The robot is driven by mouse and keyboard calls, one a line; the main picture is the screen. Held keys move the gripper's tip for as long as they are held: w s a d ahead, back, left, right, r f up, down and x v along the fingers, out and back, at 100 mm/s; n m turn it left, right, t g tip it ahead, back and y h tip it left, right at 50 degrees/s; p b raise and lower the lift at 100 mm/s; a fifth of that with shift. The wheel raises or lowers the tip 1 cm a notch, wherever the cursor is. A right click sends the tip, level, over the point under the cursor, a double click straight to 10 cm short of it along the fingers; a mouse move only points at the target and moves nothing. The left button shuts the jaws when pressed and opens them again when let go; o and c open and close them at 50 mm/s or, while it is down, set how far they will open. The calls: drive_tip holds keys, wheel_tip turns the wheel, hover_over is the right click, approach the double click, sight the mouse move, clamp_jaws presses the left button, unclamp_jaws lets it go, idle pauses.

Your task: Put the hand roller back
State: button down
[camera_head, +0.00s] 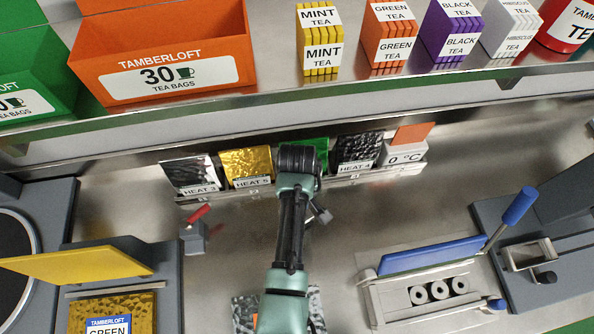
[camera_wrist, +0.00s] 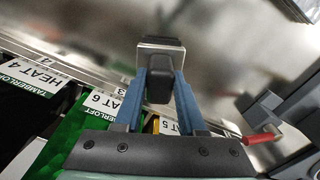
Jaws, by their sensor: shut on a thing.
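My gripper (camera_wrist: 159,84) shows in the wrist view with its two blue fingers shut on the dark handle of a tool, which I take to be the hand roller (camera_wrist: 160,52). Its head is a dark block with a silvery edge, held beyond the fingertips above the steel worktop. In the head view a small grey and dark part of the roller (camera_head: 321,214) shows just right of my wrist. My arm hides the fingers there. I cannot make out an empty holder for the roller.
A rack (camera_head: 352,181) of labelled pouches stands behind my gripper. A grey block with a red lever (camera_head: 196,215) is at left. A yellow-lidded machine (camera_head: 80,264) is at front left. Worktop between them is partly clear.

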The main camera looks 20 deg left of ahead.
drive_tip(key=shift+s+f, duration=0.3)
drive_tip(key=shift+f, duration=0.3)
drive_tip(key=c, duration=0.7)
unclamp_jaws()
drive_tip(key=shift+f, duration=0.1)
drive_tip(key=shift+o, duration=1)
drive_tip(key=shift+w, duration=0.3)
drive_tip(key=shift+r, duration=1.25)
wheel_tip(320, 180, up, 7)
drive_tip(key=shift+f+b, duration=0.2)
drive_tip(key=shift+b, duration=0.3)
